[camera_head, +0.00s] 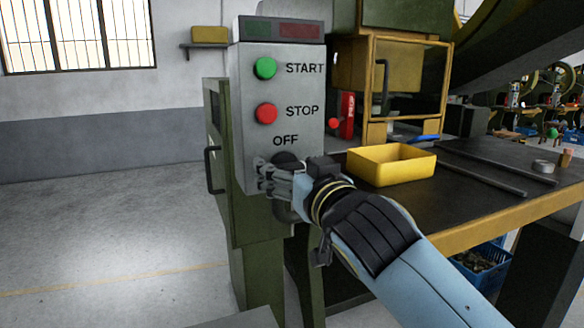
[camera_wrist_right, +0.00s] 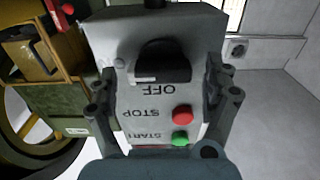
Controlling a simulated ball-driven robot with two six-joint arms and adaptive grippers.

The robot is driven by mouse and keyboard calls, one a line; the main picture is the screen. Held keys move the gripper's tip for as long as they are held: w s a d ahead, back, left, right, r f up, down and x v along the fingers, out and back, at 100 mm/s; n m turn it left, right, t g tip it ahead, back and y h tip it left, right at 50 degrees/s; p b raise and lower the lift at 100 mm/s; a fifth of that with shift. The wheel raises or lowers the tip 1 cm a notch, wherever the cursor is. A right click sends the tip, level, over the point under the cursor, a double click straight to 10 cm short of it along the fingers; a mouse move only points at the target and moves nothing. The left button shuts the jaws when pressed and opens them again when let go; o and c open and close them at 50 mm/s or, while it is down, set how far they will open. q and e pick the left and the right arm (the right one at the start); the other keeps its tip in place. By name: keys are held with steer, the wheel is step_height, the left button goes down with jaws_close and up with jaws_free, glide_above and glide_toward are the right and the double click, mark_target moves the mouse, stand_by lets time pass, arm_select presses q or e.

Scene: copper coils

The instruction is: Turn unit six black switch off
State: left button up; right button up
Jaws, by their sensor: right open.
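The grey control box (camera_head: 246,128) has a green START button (camera_head: 265,68), a red STOP button (camera_head: 266,113) and an OFF label (camera_head: 286,140). The black switch (camera_head: 285,158) sits just below the OFF label, largely hidden by my right gripper in the head view. In the right wrist view the black switch (camera_wrist_right: 162,64) appears upside down, above the OFF label. My right gripper (camera_head: 266,177) is open in front of the box's lower part, its fingers to either side of the switch. I cannot tell whether they touch it. My left gripper is not in view.
A dark worktable (camera_head: 452,202) stands to the right, with a yellow bin (camera_head: 392,166) and metal bars on it. A blue crate (camera_head: 482,270) is under the table. A green cabinet with a black handle (camera_head: 213,170) is beside the box. The floor at left is clear.

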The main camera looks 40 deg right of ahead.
steer(key=shift+c, duration=0.2)
steer(key=c, duration=1.1)
steer(key=shift+c, duration=0.2)
steer(key=n+p, duration=0.2)
steer(key=n, duration=0.1)
steer(key=shift+a+r, duration=0.1)
steer(key=shift+r, duration=0.05)
steer(key=n+p, duration=0.3)
steer(key=n, duration=0.2)
steer(key=shift+a+n, duration=0.1)
steer(key=shift+n, duration=0.3)
steer(key=shift+w+a+f+n+p, duration=0.15)
steer(key=shift+n+p, duration=0.75)
steer(key=shift+n, duration=1.4)
steer(key=shift+s+d+f+n+p, duration=0.15)
steer(key=shift+n+p, duration=0.7)
steer(key=shift+n, duration=1.45)
steer(key=shift+w+a+f, duration=0.1)
